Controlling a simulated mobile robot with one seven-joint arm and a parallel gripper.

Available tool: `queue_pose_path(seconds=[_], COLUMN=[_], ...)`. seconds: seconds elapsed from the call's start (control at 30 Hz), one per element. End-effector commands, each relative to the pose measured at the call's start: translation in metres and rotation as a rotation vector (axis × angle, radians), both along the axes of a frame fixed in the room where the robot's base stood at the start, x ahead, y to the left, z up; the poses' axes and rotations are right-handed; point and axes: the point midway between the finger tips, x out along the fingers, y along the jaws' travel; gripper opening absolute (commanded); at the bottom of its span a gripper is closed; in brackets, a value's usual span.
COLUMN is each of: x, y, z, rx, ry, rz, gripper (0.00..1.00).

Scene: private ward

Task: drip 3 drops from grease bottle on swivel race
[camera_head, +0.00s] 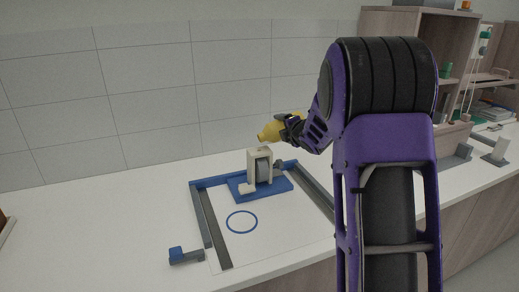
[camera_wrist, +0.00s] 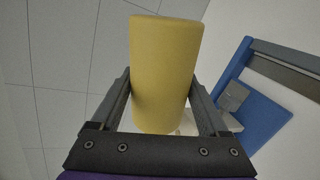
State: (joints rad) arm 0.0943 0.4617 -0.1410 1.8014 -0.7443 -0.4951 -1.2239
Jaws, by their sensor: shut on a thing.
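My gripper (camera_head: 285,127) is shut on the yellow grease bottle (camera_head: 270,132), which is tilted close to lying on its side, with one end toward the left. In the wrist view the bottle (camera_wrist: 166,70) fills the space between the two fingers. The bottle is held above a pale caster-like block (camera_head: 251,162) with a grey wheel (camera_head: 263,171), standing on a blue base (camera_head: 239,187). There is a gap between bottle and block. The swivel race cannot be made out clearly. No drop is visible.
A frame with blue and dark grey bars (camera_head: 207,231) surrounds the work area. A blue ring (camera_head: 242,222) marks a clear spot inside it. A small blue and grey block (camera_head: 178,254) sits at the front left. Wooden shelves (camera_head: 400,20) stand at the right.

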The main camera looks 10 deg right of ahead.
Motion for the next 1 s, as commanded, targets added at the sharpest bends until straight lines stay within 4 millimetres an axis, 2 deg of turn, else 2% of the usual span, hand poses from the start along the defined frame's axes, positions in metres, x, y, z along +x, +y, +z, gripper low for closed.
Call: queue_pose_path(seconds=[0.03,0.1,0.2,0.3,0.63,1.0], x=[0.000,0.000,0.000,0.000,0.000,0.000], y=[0.000,0.000,0.000,0.000,-0.001,0.000], z=[0.015,0.026,0.038,0.041,0.036,-0.002], rx=[-0.001,-0.001,-0.001,-0.001,0.038,0.473], ry=[-0.003,-0.004,-0.003,-0.002,0.006,0.095], rz=[0.000,0.001,0.000,0.001,-0.001,-0.002], gripper=[0.11,0.11,0.11,0.11,0.11,0.11])
